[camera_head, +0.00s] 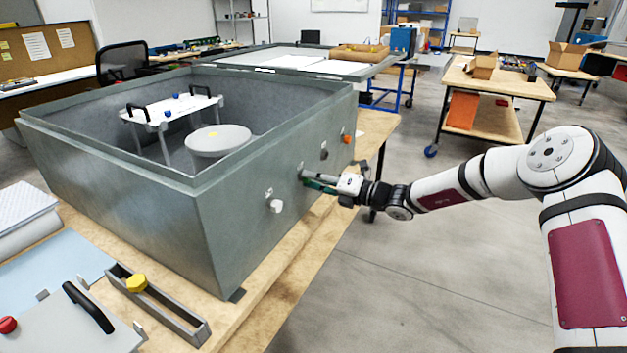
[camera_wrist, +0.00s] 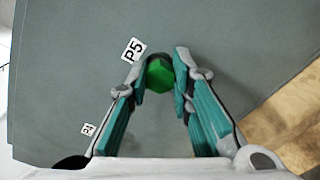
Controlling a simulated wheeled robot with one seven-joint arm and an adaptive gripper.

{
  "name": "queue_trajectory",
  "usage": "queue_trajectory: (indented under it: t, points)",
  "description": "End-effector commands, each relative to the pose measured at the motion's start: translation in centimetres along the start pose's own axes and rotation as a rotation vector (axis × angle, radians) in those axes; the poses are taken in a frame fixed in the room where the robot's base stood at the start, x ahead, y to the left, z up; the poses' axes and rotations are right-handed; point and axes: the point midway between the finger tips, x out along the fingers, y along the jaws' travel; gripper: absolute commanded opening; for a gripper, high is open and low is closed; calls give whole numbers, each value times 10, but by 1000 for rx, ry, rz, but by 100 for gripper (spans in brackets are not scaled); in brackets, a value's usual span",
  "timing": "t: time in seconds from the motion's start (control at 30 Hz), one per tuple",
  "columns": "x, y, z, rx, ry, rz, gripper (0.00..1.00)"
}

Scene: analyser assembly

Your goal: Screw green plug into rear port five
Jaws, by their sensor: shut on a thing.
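The green plug (camera_wrist: 159,75) sits between the fingertips of my gripper (camera_wrist: 162,72) in the wrist view, with its hexagonal head facing the camera. It is against or very close to the grey case wall, next to the P5 label (camera_wrist: 133,50). How deep it sits in port five is hidden behind its head. In the head view my gripper (camera_head: 311,181) reaches the right-hand wall of the large grey case (camera_head: 240,225) from the right; the plug cannot be made out there.
On the same wall are a white plug (camera_head: 276,206), an orange plug (camera_head: 346,138) and a dark port (camera_head: 324,154). A P4-like label (camera_wrist: 88,129) shows in the wrist view. A holder with a yellow plug (camera_head: 136,283) lies on the bench. The floor right of the bench is open.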

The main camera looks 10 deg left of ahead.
Motion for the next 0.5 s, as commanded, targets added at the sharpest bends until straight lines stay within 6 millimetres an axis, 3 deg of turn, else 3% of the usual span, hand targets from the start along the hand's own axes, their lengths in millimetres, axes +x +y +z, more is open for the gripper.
queue_trajectory:
  t: [0.5]
  points:
    - [0,-4,3,628,5,0,0]
